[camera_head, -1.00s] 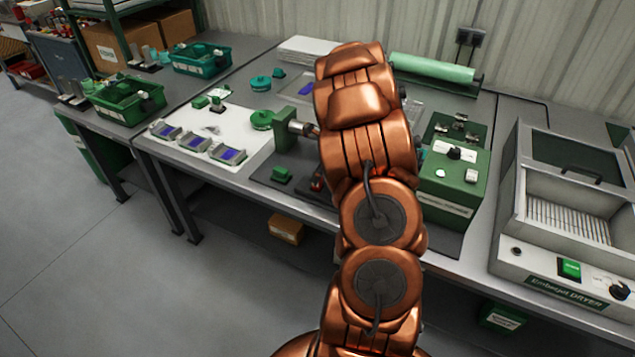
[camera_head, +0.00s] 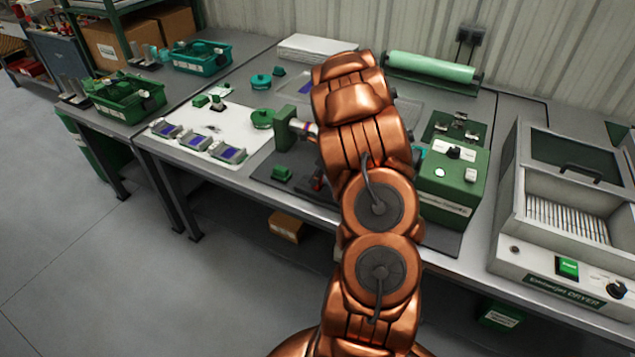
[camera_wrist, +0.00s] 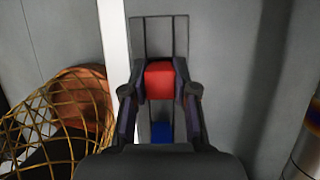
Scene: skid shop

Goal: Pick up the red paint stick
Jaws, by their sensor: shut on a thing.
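The red paint stick (camera_wrist: 159,80) shows as a red block in the wrist view, between the two fingers of my gripper (camera_wrist: 160,92). The fingers press on it from left and right, so my gripper is shut on it. A blue block (camera_wrist: 161,132) shows nearer the palm, between the fingers. Dark thin bars (camera_wrist: 160,35) rise behind the red stick. I cannot tell whether the stick touches anything below it.
In the wrist view a golden wire mesh (camera_wrist: 50,125) is at the left and a metal cylinder (camera_wrist: 312,145) at the lower right. In the head view the bench holds a green control box (camera_head: 452,180), a dryer (camera_head: 565,215) and a green roll (camera_head: 430,67).

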